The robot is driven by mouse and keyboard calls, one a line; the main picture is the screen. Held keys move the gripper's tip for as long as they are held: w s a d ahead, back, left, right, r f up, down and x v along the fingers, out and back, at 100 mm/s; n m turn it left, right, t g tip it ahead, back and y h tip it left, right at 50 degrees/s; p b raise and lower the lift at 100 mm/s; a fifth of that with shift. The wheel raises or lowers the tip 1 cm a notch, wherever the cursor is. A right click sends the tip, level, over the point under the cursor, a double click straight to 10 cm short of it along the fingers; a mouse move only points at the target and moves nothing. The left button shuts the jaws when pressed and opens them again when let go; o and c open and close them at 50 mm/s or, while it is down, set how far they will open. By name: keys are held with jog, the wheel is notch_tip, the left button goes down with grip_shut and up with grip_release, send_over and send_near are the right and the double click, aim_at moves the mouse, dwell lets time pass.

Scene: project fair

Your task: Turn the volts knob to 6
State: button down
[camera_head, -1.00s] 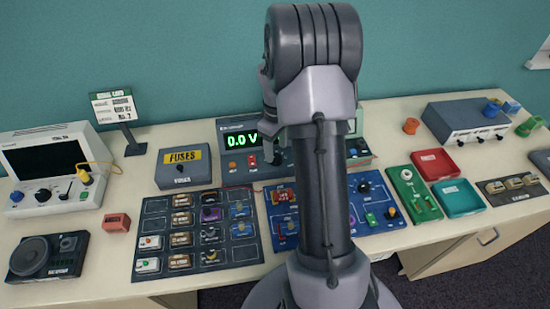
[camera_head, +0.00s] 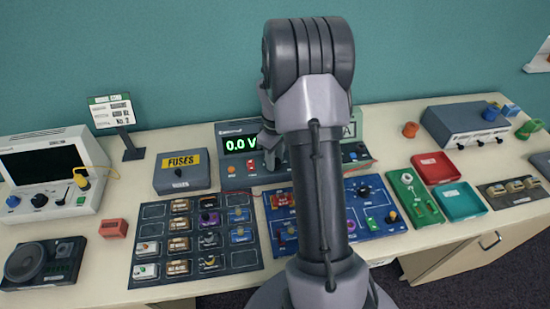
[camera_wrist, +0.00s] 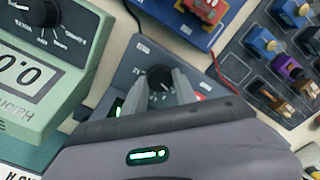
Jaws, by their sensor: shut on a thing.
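The grey power supply (camera_head: 228,131) stands at the back middle of the bench, and its green display (camera_head: 238,145) reads 0.0 V. In the wrist view, a dark round knob (camera_wrist: 159,73) with a white pointer mark sits on the supply's grey panel, with a scale around it. My gripper (camera_wrist: 161,86) is shut on this knob, one finger on each side. The small labels by the knob are too blurred to read. In the head view, my arm hides the knob and most of the gripper.
A pale green meter (camera_wrist: 30,72) with its own dark knob stands close beside the supply. A blue board (camera_head: 372,188) and a dark tray of modules (camera_head: 150,213) lie in front. A grey fuse box (camera_head: 182,178) is to the left. A red wire runs near the supply.

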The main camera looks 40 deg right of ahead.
jog(key=shift+m, duration=0.3)
jog(key=m, duration=0.8)
jog(key=shift+m, duration=0.3)
jog(key=m+b, duration=0.1)
jog(key=m, duration=0.3)
jog(key=shift+m+b, duration=0.35)
jog(key=shift+m, duration=2.05)
jog(key=c, duration=1)
grip_release()
